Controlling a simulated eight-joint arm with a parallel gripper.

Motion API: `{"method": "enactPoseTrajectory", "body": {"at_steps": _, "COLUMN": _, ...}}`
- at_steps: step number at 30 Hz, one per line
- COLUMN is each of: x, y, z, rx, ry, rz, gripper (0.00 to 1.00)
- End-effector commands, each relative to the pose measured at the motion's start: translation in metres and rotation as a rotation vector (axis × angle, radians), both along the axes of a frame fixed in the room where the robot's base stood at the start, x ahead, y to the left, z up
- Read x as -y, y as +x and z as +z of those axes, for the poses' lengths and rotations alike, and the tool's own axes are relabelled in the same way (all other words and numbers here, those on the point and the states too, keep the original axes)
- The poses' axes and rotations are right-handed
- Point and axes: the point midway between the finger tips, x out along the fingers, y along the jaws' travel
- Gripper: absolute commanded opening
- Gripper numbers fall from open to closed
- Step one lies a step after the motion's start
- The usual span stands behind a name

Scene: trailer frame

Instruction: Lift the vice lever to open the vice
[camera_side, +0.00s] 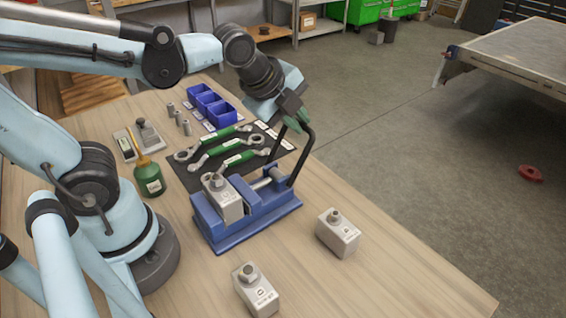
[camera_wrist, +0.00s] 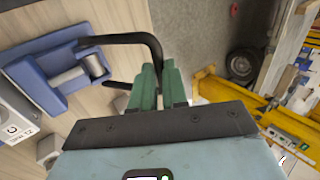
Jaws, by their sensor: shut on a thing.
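The blue vice (camera_side: 262,220) stands on the wooden bench with a grey metal block (camera_side: 222,198) between its jaws. Its black bent lever (camera_side: 303,155) rises from the vice's right end. My gripper (camera_side: 293,112) comes down from the upper left, with its green fingers at the lever's upper end. In the wrist view the green fingers (camera_wrist: 158,82) are shut on the lever (camera_wrist: 125,39), whose bend runs in between them. The vice (camera_wrist: 40,78) shows at the left there, with its silver screw rod. The exact grip point is partly hidden by the fingers.
Two loose metal blocks stand on the bench, one right of the vice (camera_side: 338,234) and one in front (camera_side: 256,290). Green-handled wrenches (camera_side: 225,148) lie on a black mat behind it. A green bottle (camera_side: 149,178) and blue bins (camera_side: 212,107) stand further left and back.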

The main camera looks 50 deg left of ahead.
Motion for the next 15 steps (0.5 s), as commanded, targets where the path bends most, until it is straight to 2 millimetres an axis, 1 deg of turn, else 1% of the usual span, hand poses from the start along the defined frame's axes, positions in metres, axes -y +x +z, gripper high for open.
{"method": "enactPoseTrajectory", "body": {"at_steps": 7, "x": 0.0, "y": -0.021, "z": 0.005, "rx": -0.006, "ry": 0.001, "rz": -0.001, "gripper": 0.0}}
{"method": "enactPoseTrajectory", "body": {"at_steps": 15, "x": 0.0, "y": -0.042, "z": 0.005, "rx": -0.011, "ry": 0.0, "rz": 0.0, "gripper": 0.0}}
